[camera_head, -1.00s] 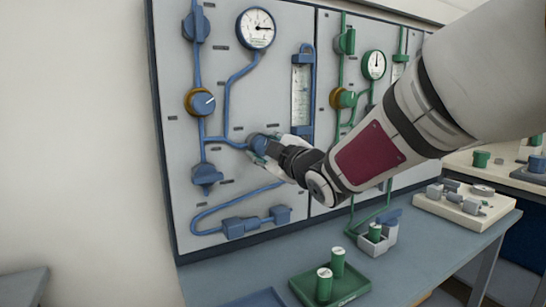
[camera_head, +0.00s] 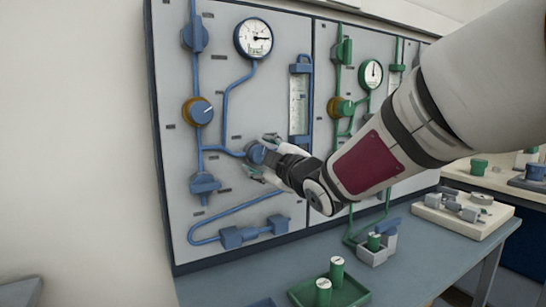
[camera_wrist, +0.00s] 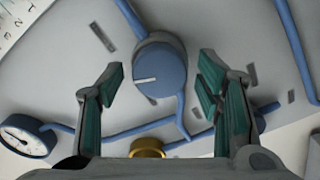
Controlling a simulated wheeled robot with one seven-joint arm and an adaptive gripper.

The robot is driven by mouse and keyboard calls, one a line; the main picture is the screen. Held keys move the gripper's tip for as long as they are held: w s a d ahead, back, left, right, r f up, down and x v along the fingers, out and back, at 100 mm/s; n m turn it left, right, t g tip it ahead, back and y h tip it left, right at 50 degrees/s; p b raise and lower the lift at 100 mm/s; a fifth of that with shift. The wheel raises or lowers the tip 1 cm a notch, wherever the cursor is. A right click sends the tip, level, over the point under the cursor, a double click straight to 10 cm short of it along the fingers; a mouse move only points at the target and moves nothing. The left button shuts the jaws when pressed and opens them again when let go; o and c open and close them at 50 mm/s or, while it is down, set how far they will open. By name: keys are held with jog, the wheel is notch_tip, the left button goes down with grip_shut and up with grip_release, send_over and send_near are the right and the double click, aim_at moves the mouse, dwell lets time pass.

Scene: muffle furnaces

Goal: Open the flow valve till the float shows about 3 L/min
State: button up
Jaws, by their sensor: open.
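The blue flow valve knob (camera_head: 255,153) sits on the left panel, on the blue line below and left of the blue-framed flow tube (camera_head: 299,104). The float and scale marks in the tube are too small to read. My gripper (camera_head: 262,157) is at the knob, with its fingers spread apart. In the wrist view the knob (camera_wrist: 161,72) shows a white pointer line towards the left. My open gripper (camera_wrist: 160,76) has one green-padded finger on each side of the knob, with visible gaps.
Above on the blue line are a round gauge (camera_head: 254,38) and a blue knob with a yellow ring (camera_head: 198,111). A green line with its own gauge (camera_head: 372,74) is on the right. A green tray (camera_head: 346,292) with green cylinders stands on the bench below.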

jog(key=v, duration=1.2)
dwell(1.1)
